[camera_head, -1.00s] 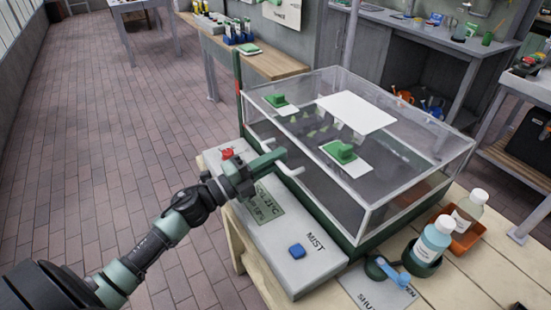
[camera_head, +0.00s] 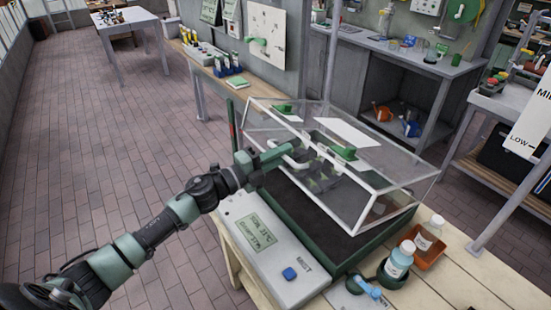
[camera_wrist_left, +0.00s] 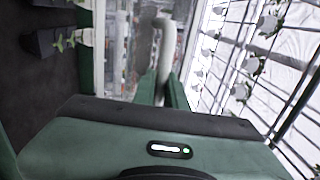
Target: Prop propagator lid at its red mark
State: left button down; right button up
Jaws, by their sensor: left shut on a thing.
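The clear propagator lid (camera_head: 398,170) is tilted, its front edge raised off the green base (camera_head: 350,250) and its far side low. My left gripper (camera_head: 287,152) is shut on the white handle (camera_head: 300,140) at the lid's front edge. In the left wrist view the handle (camera_wrist_left: 163,45) shows between the fingers (camera_wrist_left: 161,92). A thin upright green post with a red mark (camera_head: 232,130) stands at the left corner of the propagator, beside the lid's raised edge. Dark soil and small seedlings show inside the base. My right gripper is not in view.
The grey control panel (camera_head: 265,240) with a blue button (camera_head: 289,274) lies in front of the base. Bottles (camera_head: 398,260) and an orange tray (camera_head: 428,258) stand to the right on the wooden bench (camera_head: 455,290). A side bench (camera_head: 262,72) stands behind; open floor lies left.

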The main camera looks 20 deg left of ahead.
pick_arm(q)
jog(key=shift+w+r, duration=0.1)
jog(key=shift+r, duration=0.05)
jog(key=c, duration=1.5)
grip_release()
jog(key=shift+o, duration=0.2)
jog(key=shift+s+a, duration=0.1)
jog(key=shift+s, duration=0.2)
jog(key=b+v, duration=0.3)
jog(key=v, duration=0.4)
jog(key=shift+s+a, duration=0.1)
jog(key=shift+s, duration=0.05)
